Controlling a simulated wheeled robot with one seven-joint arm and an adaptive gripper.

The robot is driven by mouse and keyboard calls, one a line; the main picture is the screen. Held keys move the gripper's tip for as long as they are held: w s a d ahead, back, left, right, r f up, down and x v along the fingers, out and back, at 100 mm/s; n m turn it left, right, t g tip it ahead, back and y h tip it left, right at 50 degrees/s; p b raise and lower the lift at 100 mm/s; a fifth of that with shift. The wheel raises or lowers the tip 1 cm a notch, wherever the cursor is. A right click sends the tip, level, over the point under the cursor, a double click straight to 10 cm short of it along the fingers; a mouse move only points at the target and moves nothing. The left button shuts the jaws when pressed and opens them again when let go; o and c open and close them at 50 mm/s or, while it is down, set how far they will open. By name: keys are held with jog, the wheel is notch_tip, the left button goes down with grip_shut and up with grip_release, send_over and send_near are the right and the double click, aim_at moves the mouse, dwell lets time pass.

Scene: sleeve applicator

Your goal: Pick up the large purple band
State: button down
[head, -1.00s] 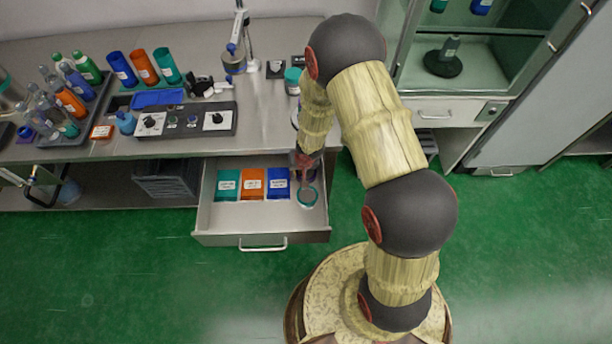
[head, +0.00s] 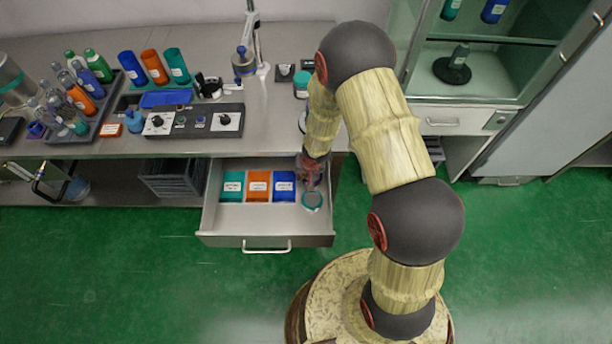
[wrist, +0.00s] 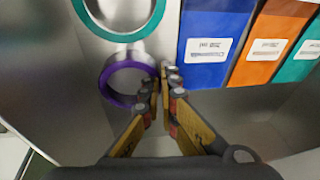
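The large purple band (wrist: 104,84) is a ring standing or lying in the open drawer, seen in the wrist view left of my gripper. My gripper (wrist: 166,76) has its two fingertips close together with a narrow gap between them. The left fingertip overlaps the band's right rim in the picture; I cannot tell whether it touches. No band wall shows clearly between the fingers. In the head view my gripper (head: 311,182) is low in the drawer's right end and hides most of the purple band.
A teal band (wrist: 121,36) lies beside the purple one, also visible in the head view (head: 312,209). Blue (head: 284,186), orange (head: 258,186) and teal (head: 232,186) boxes stand left of them. The drawer (head: 265,241) has walls around; its front floor is bare.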

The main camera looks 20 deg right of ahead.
jog(key=shift+a+r+p, duration=0.15)
jog(key=shift+r+p, duration=0.25)
notch_tip(320, 180, up, 7)
jog(key=p, duration=0.5)
jog(key=w+a, duration=0.1)
jog(key=a, duration=0.5)
jog(key=w+a, duration=0.2)
jog(key=a, duration=0.5)
jog(key=w+a+f, duration=0.1)
jog(key=a, duration=0.5)
jog(key=shift+w+a, duration=0.15)
jog(key=shift+r, duration=0.2)
notch_tip(320, 180, up, 3)
jog(key=shift+f+p, duration=0.15)
jog(key=shift+p, duration=1.1)
